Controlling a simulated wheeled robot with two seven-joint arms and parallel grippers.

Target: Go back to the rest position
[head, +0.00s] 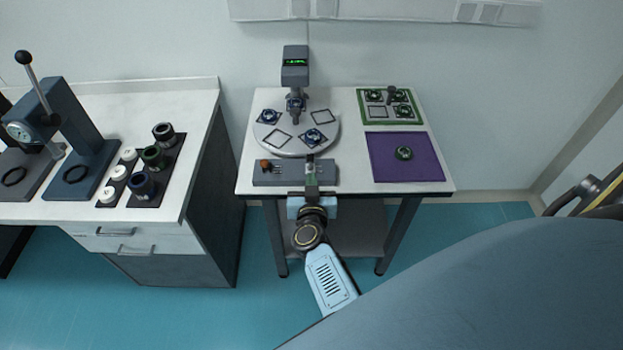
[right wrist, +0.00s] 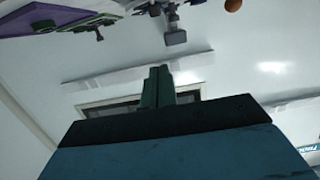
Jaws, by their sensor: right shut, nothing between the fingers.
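My right gripper (head: 311,163) reaches in from the front of the small white table (head: 348,128). Its fingers point to the back and overlap the grey control box (head: 278,180) in the head view; I cannot tell how high above it they are. In the right wrist view my right gripper's fingers (right wrist: 158,72) are together, with nothing between them. My left gripper is not in view.
Behind the box stand a round turntable (head: 295,149) and a grey instrument (head: 295,76). A purple mat (head: 384,166) and a green-rimmed tray (head: 419,119) lie right. A bench (head: 205,102) with presses stands left. Teal floor (head: 470,216) is free right of the table.

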